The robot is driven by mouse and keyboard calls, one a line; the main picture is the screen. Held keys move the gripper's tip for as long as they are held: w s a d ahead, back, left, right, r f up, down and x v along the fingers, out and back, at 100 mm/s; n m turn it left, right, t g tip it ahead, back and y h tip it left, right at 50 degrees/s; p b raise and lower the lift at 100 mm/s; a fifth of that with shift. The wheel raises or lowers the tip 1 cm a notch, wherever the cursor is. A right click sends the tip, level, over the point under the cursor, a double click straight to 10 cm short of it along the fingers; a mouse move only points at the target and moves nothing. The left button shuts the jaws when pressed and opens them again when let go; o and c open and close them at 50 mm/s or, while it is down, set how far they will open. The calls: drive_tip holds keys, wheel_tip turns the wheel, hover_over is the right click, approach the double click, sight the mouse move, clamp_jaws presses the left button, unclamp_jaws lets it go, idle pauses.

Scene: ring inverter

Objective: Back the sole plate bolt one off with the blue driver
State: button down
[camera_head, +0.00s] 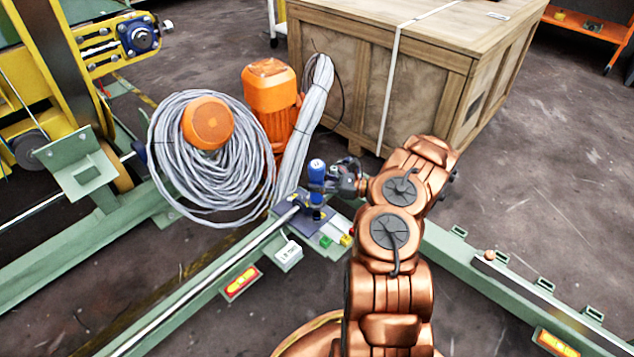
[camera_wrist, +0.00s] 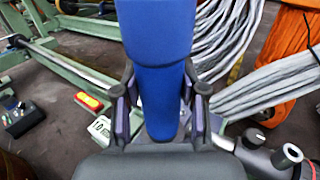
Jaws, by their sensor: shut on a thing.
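The blue driver (camera_head: 317,172) stands upright in my gripper (camera_head: 335,183), above the dark sole plate (camera_head: 292,222). In the wrist view the blue driver (camera_wrist: 158,35) fills the upper middle, between the two dark fingers of my gripper (camera_wrist: 160,98), which is shut on it. The lower end of the driver reaches down toward the right part of the plate. Sole plate bolt one cannot be made out, and I cannot tell whether the driver tip touches a bolt.
Coils of grey cable (camera_head: 215,170) and an orange motor (camera_head: 271,100) stand behind the plate. A large wooden crate (camera_head: 430,75) is at the back. A white label block (camera_head: 288,256) and green and yellow pieces (camera_head: 326,241) sit near the plate. Green rails (camera_head: 540,300) run along the floor.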

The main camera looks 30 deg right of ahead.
sight(316, 174)
drive_tip(key=shift+f+b, duration=0.4)
drive_tip(key=shift+f, duration=0.55)
idle(1.9)
drive_tip(key=shift+r, duration=0.2)
idle(0.4)
drive_tip(key=shift+r+p, duration=1.2)
drive_tip(key=shift+r, duration=1.3)
drive_tip(key=shift+w, duration=0.1)
